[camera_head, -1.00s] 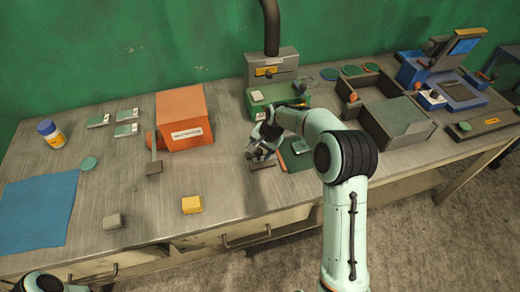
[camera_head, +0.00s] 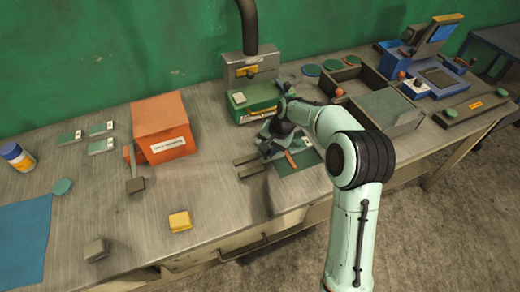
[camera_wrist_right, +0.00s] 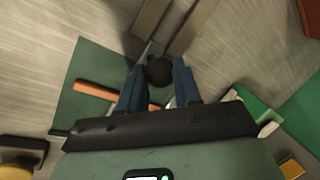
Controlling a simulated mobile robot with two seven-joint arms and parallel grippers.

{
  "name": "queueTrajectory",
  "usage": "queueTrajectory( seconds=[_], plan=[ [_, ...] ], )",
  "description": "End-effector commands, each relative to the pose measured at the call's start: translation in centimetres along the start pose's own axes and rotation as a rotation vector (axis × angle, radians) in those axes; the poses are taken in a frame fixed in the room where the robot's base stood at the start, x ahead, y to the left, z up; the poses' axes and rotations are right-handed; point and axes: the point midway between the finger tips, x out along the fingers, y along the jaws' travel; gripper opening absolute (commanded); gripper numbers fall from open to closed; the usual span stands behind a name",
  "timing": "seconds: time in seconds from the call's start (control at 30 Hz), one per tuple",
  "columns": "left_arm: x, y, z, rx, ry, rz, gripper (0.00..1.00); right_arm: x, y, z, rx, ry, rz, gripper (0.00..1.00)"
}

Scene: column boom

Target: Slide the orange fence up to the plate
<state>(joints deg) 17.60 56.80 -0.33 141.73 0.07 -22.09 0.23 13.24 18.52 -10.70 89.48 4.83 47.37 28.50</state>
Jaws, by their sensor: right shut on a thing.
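The orange fence (camera_head: 291,159) is a narrow bar lying across a dark green base (camera_head: 300,175). My right gripper (camera_head: 272,148) is low over the bench beside the fence. In the right wrist view its blue fingers (camera_wrist_right: 159,82) are shut on a dark round knob (camera_wrist_right: 160,72). I cannot tell how the knob joins the fence. The plate cannot be made out clearly near the gripper and arm. My left gripper does not show.
Two parallel grey rails (camera_head: 250,170) lie left of the gripper. A green and grey machine (camera_head: 252,82) stands behind it. An orange box (camera_head: 160,122) and a yellow block (camera_head: 180,221) are to the left. A divided tray (camera_head: 388,113) is to the right. The front bench between is clear.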

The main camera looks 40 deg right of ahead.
Motion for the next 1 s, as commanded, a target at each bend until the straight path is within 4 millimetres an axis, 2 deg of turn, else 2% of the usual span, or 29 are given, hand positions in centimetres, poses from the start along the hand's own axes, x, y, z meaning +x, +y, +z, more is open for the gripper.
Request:
queueTrajectory(
  seconds=[0.13,0.17,0.23,0.53,0.67,0.77,1.0],
  plan=[
    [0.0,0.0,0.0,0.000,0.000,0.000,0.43,-0.1,0.2,-0.3,0.003,0.007,0.002,0.00],
    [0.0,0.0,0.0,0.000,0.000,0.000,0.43,-0.1,0.2,-0.3,0.003,0.007,0.002,0.36],
    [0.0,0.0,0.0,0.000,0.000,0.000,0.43,-0.1,0.1,-0.2,0.003,0.006,0.002,0.58],
    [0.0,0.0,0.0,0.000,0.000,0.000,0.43,-0.1,0.0,-0.1,0.002,0.003,0.001,0.58],
    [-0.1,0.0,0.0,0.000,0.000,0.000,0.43,-1.1,0.0,-0.1,0.002,0.005,-0.001,0.58],
    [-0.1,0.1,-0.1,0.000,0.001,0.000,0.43,-2.8,0.0,-0.2,0.002,0.007,-0.002,0.58],
    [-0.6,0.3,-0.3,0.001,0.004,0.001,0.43,-8.4,0.0,-0.2,0.002,0.009,-0.003,0.58]
  ],
)
